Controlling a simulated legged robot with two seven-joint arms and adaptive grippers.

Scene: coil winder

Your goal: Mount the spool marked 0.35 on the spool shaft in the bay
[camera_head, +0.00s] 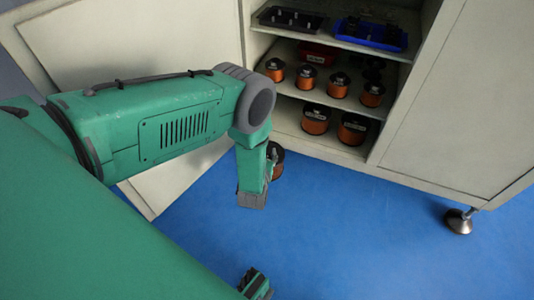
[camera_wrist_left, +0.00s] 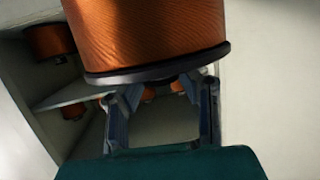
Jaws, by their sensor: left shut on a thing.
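My left gripper (camera_head: 264,168) hangs in front of the open cabinet, below the arm's grey wrist joint. It is shut on a copper-wound spool (camera_head: 278,163), mostly hidden behind the hand in the head view. In the left wrist view the held spool (camera_wrist_left: 150,30) fills the top, its black flange just above the two fingers of the gripper (camera_wrist_left: 165,88). Its marking cannot be read. More labelled copper spools stand in the cabinet: a row on the middle shelf (camera_head: 307,77) and two larger ones below (camera_head: 316,119). I cannot make out the spool shaft.
The cabinet's upper shelf holds a black tray (camera_head: 292,20) and a blue tray (camera_head: 369,33). An open door (camera_head: 185,178) stands at left and a closed panel (camera_head: 462,100) at right. The blue floor (camera_head: 370,240) is clear.

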